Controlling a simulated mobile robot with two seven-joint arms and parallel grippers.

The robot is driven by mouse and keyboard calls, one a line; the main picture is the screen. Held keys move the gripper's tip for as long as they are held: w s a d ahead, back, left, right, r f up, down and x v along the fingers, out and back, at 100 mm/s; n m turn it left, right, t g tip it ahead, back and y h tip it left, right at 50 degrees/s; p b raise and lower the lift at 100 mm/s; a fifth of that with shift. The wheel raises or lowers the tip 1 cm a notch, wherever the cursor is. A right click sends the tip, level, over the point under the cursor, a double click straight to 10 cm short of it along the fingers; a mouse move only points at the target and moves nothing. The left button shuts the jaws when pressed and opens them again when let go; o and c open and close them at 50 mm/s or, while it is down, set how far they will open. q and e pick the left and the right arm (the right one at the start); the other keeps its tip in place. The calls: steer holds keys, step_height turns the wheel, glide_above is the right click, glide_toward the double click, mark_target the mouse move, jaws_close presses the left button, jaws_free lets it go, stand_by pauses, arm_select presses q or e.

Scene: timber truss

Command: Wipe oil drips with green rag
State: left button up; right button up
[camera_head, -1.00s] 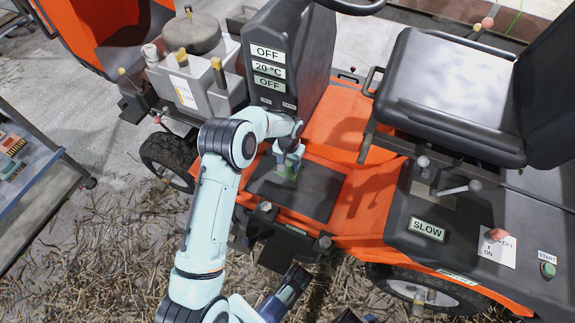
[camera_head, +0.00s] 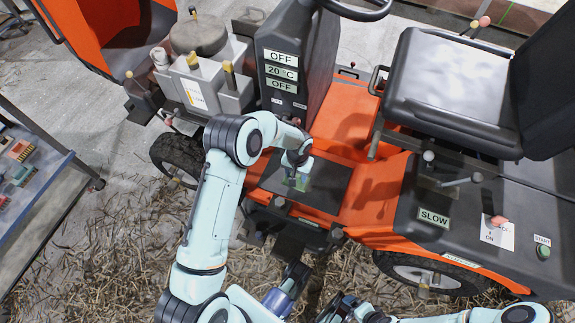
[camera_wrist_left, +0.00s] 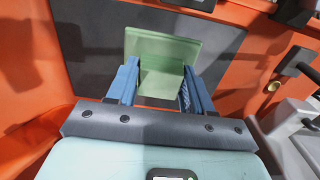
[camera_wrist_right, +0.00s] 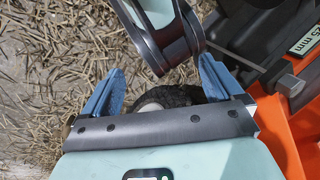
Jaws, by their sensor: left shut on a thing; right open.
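The green rag (camera_wrist_left: 165,62) is between the fingers of my left gripper (camera_wrist_left: 157,88) in the left wrist view. The gripper is shut on it, over the black floor mat (camera_wrist_left: 95,45) of the orange vehicle. In the head view my left gripper (camera_head: 297,176) reaches down with the rag over the black mat (camera_head: 325,187); I cannot tell if the rag touches the mat. My right gripper (camera_wrist_right: 158,95) is open and empty above the straw-covered ground, beside the vehicle. I cannot make out any oil drips; the gripper and rag hide part of the mat.
The console with OFF labels (camera_head: 292,75) and steering wheel (camera_head: 358,8) rise behind the mat. The black seat (camera_head: 452,80) stands to the right, with levers and a SLOW label (camera_head: 433,217) below. A cart with tools (camera_head: 30,185) is at far left.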

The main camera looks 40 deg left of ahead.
arm_select(q)
steer(key=shift+d+f+b, duration=0.15)
steer(key=shift+f+b, duration=0.15)
steer(key=shift+f, duration=0.25)
step_height(320, 180, down, 5)
steer(key=b, duration=0.3)
steer(key=shift+f, duration=0.2)
steer(key=shift+w+b, duration=0.55)
steer(key=shift+w, duration=0.25)
steer(key=shift+w+a, duration=0.2)
steer(key=shift+w+a+b, duration=0.15)
steer(key=shift+w+b, duration=0.45)
steer(key=shift+b, duration=0.05)
arm_select(e)
steer(key=w+d+f+t+h, duration=0.1)
steer(key=w+d+f, duration=0.3)
steer(key=f, duration=0.3)
steer(key=shift+w+f+m, duration=0.3)
steer(key=shift+f+m, duration=0.05)
steer(key=shift+m, duration=0.05)
steer(key=shift+d, duration=0.1)
arm_select(q)
steer(key=shift+f, duration=0.4)
arm_select(e)
steer(key=shift+f, duration=0.3)
arm_select(q)
steer(key=shift+s, duration=0.1)
arm_select(e)
steer(key=shift+r, duration=0.1)
